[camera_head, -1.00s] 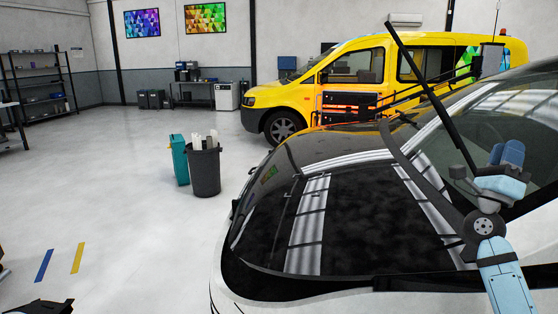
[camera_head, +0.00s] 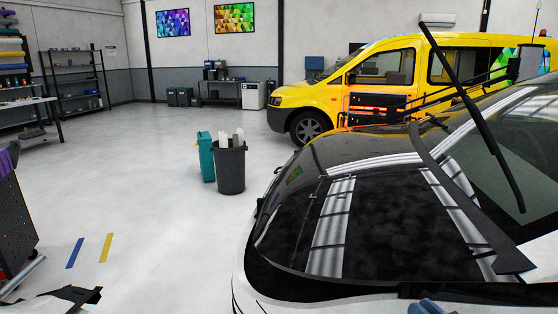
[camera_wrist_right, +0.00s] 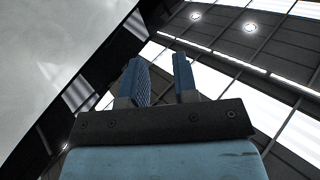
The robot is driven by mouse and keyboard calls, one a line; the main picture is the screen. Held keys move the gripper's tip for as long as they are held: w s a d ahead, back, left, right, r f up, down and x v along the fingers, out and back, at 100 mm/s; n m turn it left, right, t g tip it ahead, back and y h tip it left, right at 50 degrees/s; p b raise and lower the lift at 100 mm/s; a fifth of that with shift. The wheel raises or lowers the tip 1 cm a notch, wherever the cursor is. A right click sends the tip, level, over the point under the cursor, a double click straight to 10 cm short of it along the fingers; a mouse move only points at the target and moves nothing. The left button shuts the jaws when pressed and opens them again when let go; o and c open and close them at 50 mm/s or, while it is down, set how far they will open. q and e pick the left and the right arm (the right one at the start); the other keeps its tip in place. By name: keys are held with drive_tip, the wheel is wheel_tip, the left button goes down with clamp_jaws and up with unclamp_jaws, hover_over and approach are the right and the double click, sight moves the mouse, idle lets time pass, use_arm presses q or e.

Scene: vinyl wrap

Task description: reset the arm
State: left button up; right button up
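My right gripper (camera_head: 425,307) shows only as blue fingertips at the bottom edge of the head view, low in front of the car. In the right wrist view its two blue fingers (camera_wrist_right: 160,76) stand apart with nothing between them. The rest of the right arm is hidden below the head view.
The car (camera_head: 395,220) with a glossy dark hood and a raised wiper (camera_head: 470,110) fills the right side. A dark bin (camera_head: 230,170) and a teal bin (camera_head: 206,157) stand left of it. A yellow van (camera_head: 385,75) is behind. The middle floor is clear.

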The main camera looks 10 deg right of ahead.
drive_tip(key=s+a+f+n+g+h, duration=0.1)
drive_tip(key=s+a+f+n+g, duration=0.25)
drive_tip(key=s+f, duration=0.7)
drive_tip(key=s+a+f+n+g+h, duration=0.1)
drive_tip(key=s+a+f+n+g, duration=0.3)
drive_tip(key=s+f, duration=0.65)
drive_tip(key=w+a+r+m, duration=0.25)
drive_tip(key=a+m, duration=0.35)
drive_tip(key=a, duration=0.5)
use_arm(q)
wheel_tip(320, 180, up, 15)
drive_tip(key=s+a+p, duration=0.1)
drive_tip(key=p, duration=1.9)
drive_tip(key=shift+a+r+y, duration=0.15)
drive_tip(key=shift+a+y, duration=0.1)
drive_tip(key=shift+y, duration=0.05)
use_arm(e)
wheel_tip(320, 180, up, 15)
drive_tip(key=d, duration=0.1)
drive_tip(key=shift+s+t, duration=0.35)
drive_tip(key=shift+s, duration=0.05)
use_arm(q)
drive_tip(key=shift+d, duration=0.1)
use_arm(e)
drive_tip(key=shift+d, duration=0.15)
